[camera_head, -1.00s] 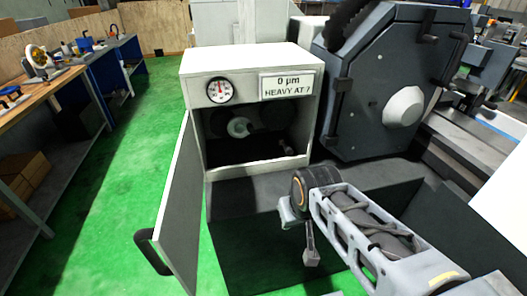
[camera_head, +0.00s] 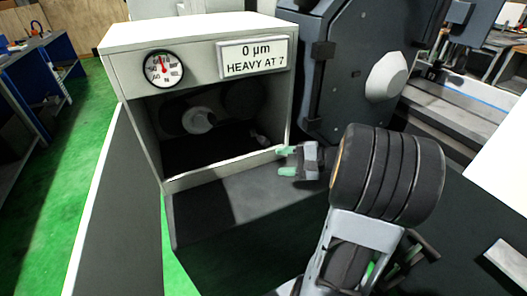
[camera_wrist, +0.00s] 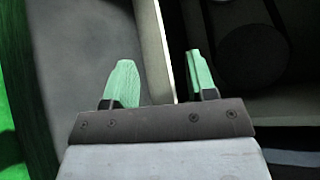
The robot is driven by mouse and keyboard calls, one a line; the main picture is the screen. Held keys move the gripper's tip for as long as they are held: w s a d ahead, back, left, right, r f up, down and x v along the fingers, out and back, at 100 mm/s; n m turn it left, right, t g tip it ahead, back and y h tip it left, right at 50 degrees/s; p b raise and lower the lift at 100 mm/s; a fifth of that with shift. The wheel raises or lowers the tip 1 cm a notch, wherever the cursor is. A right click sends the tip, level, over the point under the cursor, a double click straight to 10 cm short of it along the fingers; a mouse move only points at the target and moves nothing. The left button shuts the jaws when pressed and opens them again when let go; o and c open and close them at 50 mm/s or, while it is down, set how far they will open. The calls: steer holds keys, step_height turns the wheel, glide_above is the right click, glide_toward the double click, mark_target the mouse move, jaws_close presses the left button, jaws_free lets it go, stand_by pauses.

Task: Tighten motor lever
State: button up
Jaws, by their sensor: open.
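A small pale piece (camera_head: 262,138), perhaps the motor lever, shows inside the open white cabinet (camera_head: 118,45), low at its right. It is too small to make out its shape or how it is set. My gripper (camera_head: 285,161) is open and empty, with green fingertips, just outside the cabinet's lower right front edge. In the wrist view my gripper (camera_wrist: 162,68) has its fingers apart, with the cabinet's pale front edge (camera_wrist: 154,50) showing between them. The lever cannot be made out in the wrist view.
A pale disc (camera_head: 198,120) and a dark round part (camera_head: 243,100) are in the cabinet. Its door (camera_head: 105,215) hangs open at the left. A dial (camera_head: 163,69) and a sign (camera_head: 253,58) reading "0 µm HEAVY AT 7" are above the opening. A grey ledge (camera_head: 205,205) lies in front.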

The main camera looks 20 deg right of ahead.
mark_target(264, 141)
steer(key=d+m+t, duration=0.2)
steer(key=d+t, duration=0.2)
steer(key=d, duration=0.3)
steer(key=shift+m+t+h, duration=0.3)
steer(key=shift+h, duration=0.1)
steer(key=x, duration=1.4)
steer(key=shift+d+f, duration=0.1)
steer(key=shift+c, duration=0.4)
jaws_close()
